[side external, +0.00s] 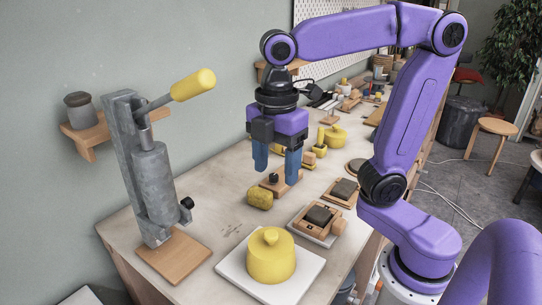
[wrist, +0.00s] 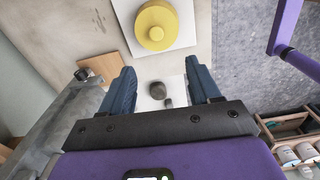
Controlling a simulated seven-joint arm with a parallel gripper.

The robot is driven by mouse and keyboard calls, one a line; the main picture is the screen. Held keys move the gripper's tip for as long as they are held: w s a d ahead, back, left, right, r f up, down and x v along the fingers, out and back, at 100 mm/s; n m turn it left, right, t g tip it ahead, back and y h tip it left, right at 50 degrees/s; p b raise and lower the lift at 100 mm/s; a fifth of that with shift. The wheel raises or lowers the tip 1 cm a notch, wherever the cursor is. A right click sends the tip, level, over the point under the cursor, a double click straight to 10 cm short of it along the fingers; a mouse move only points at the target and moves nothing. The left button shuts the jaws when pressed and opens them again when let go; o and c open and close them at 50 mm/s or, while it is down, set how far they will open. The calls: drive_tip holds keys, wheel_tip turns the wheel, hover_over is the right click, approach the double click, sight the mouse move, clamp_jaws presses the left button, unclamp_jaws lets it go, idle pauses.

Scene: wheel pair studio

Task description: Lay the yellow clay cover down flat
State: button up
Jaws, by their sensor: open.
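The yellow clay cover (side external: 270,262), a round drum shape with a knob on top, stands upright on a white square board (side external: 230,268) at the front of the table. In the wrist view the cover (wrist: 157,27) shows from above, with its knob at the centre. My gripper (side external: 276,168) hangs above the table, behind the cover in the side view and apart from it. Its two blue fingers are spread with nothing between them; they also show in the wrist view (wrist: 161,68).
A grey lever press (side external: 152,180) with a yellow handle (side external: 193,84) stands at the left. Another yellow lidded pot (side external: 335,136) stands farther back. Bare tabletop lies left of the sponge.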

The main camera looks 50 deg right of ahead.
sight(271, 233)
drive_tip(key=shift+n, duration=0.3)
drive_tip(key=f, duration=1)
drive_tip(key=w+f, duration=0.1)
drive_tip(key=f, duration=0.5)
drive_tip(key=shift+a+f, duration=0.1)
drive_tip(key=shift+a, duration=0.05)
drive_tip(key=shift+c, duration=0.3)
clamp_jaws()
